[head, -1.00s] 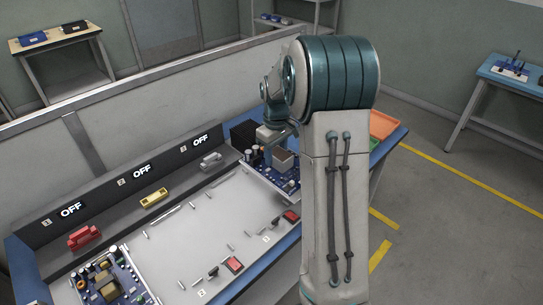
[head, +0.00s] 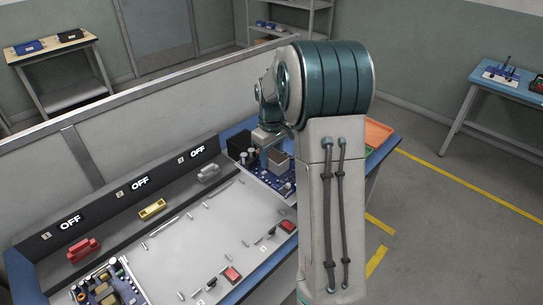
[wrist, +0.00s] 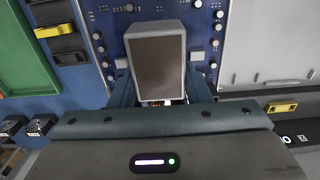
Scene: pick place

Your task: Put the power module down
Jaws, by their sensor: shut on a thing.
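The power module appears to be a grey block with a brown face (wrist: 157,65), seen in the wrist view between my gripper's two fingers. My gripper (wrist: 161,88) is shut on it. In the head view the block (head: 279,158) shows over the blue circuit board (head: 268,181) at the far right end of the workbench. My gripper (head: 268,137) is just behind it, partly hidden by my arm. I cannot tell whether the block's underside touches the board.
A black box (head: 239,143) and small components stand around the block. A grey panel with pegs and red switches (head: 233,274) lies to the left. A second populated board (head: 108,288) is at the near left. Orange (head: 377,133) and green trays are at the right.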

